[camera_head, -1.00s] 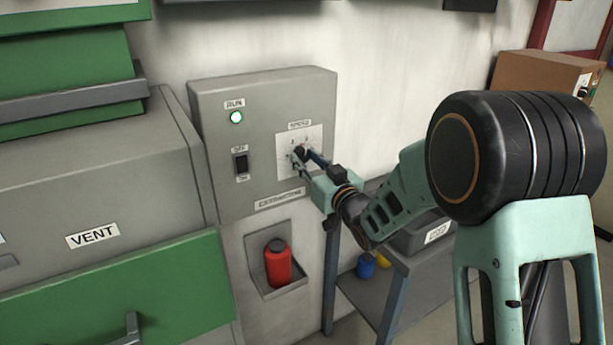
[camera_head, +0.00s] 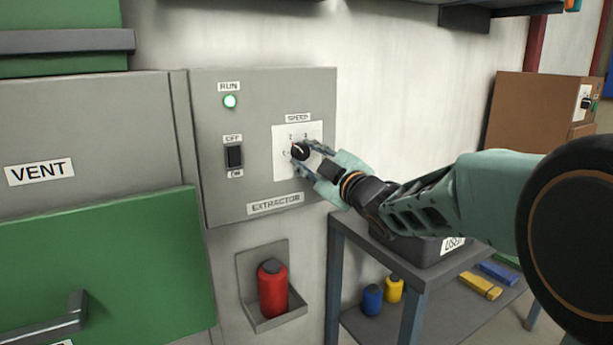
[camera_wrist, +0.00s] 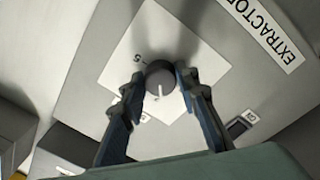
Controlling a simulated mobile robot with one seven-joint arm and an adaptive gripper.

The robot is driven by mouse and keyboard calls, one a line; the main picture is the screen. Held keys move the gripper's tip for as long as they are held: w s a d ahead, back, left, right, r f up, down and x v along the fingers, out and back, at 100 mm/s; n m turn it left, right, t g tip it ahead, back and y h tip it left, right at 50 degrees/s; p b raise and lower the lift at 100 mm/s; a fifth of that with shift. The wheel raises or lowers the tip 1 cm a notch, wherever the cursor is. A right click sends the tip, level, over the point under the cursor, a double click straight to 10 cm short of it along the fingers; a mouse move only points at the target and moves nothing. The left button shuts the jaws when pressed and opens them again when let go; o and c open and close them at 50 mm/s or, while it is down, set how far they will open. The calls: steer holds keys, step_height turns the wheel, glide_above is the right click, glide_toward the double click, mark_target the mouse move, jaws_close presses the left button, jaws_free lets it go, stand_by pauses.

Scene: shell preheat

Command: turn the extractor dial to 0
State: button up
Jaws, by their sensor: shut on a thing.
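The extractor panel (camera_head: 262,190) is a grey box on the wall with a green RUN light (camera_head: 230,101) lit and an OFF/ON rocker switch (camera_head: 234,156). The extractor dial (camera_head: 299,151) is a dark round knob on a white SPEED plate (camera_head: 285,168). In the wrist view the dial (camera_wrist: 160,74) has a pale pointer line, and a 5 shows at its upper left. My gripper (camera_head: 307,158) is at the dial, its two fingers on either side of the knob, shut on it. The wrist view shows the fingers (camera_wrist: 162,88) at its sides. Where the pointer reads is unclear.
A red bottle (camera_head: 272,288) stands in a wall holder below the panel. A green vent cabinet (camera_head: 105,270) is at left. A shelf table (camera_head: 385,262) with a dark bin, and blue and yellow bottles below, stands under my arm.

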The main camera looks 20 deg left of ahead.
steer(key=n+b, duration=0.5)
steer(key=shift+w+f+n+g, duration=0.1)
steer(key=shift+n+g, duration=0.2)
steer(key=shift+n, duration=0.1)
steer(key=shift+r+n+y+b, duration=0.2)
steer(key=shift+n+y+b, duration=0.2)
steer(key=shift+n+b, duration=1.5)
steer(key=shift+n+p, duration=0.45)
steer(key=shift+n, duration=0.15)
steer(key=o, duration=1.1)
steer(key=shift+g, duration=0.3)
steer(key=shift+o, duration=0.2)
steer(key=shift+d, duration=0.1)
steer(key=v, duration=1.2)
